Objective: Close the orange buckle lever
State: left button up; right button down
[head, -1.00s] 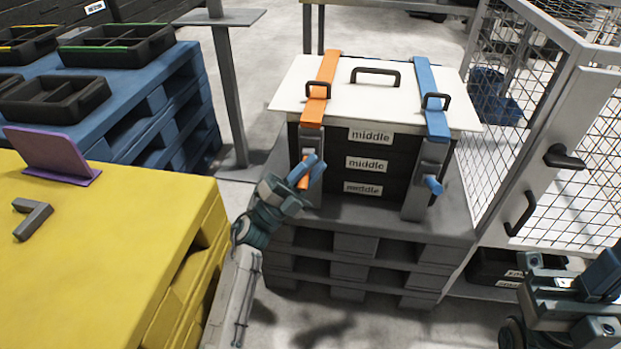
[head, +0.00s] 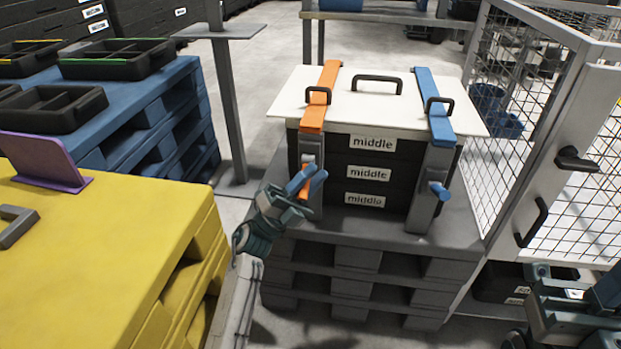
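The orange strap (head: 320,98) runs over the white lid (head: 375,108) of a stack of black crates labelled "middle" (head: 368,173). Its grey buckle (head: 311,147) is on the front left of the stack, with the orange lever (head: 305,188) low on it, partly hidden by my gripper. My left gripper (head: 306,183) is at the lever, its blue fingers on either side of it. Whether they grip it firmly is hard to see. My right gripper (head: 575,300) is at the lower right, away from the stack, its fingers not clearly visible.
A blue strap (head: 435,105) with a blue lever (head: 438,190) is on the stack's right. The stack stands on a grey pallet (head: 355,265). A yellow pallet (head: 110,250) is at left, and an open mesh door (head: 570,160) at right.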

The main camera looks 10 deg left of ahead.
pick_arm(q)
jog(key=o, duration=0.3)
jog(key=v, duration=0.7)
jog(key=shift+f+p, duration=0.3)
jog(key=shift+p, duration=0.05)
jog(key=shift+s+a, duration=0.1)
jog(key=shift+a, duration=0.05)
